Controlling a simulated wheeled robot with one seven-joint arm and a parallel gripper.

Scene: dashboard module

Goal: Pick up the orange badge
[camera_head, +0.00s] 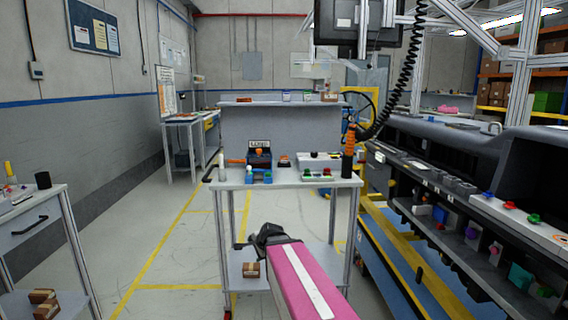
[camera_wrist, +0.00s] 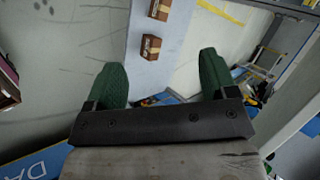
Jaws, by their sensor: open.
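No object can be made out clearly as the orange badge. Small orange items (camera_head: 284,158) lie on top of the cart (camera_head: 293,182) ahead, too small to identify; another orange piece (camera_head: 236,161) is at the left by a dark blue holder (camera_head: 259,158). My gripper (camera_head: 240,244) is in front of the cart, below its top and above its lower shelf. In the wrist view my gripper (camera_wrist: 160,80) has its two green fingers spread wide with nothing between them. Brown boxes (camera_wrist: 150,47) show beyond the fingers.
A brown box (camera_head: 250,269) sits on the cart's lower shelf. A white box with green and red buttons (camera_head: 318,174) and an orange-handled tool (camera_head: 347,160) are at the cart top's right. The dashboard module (camera_head: 480,190) stands right, another cart (camera_head: 38,225) left. Floor between is clear.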

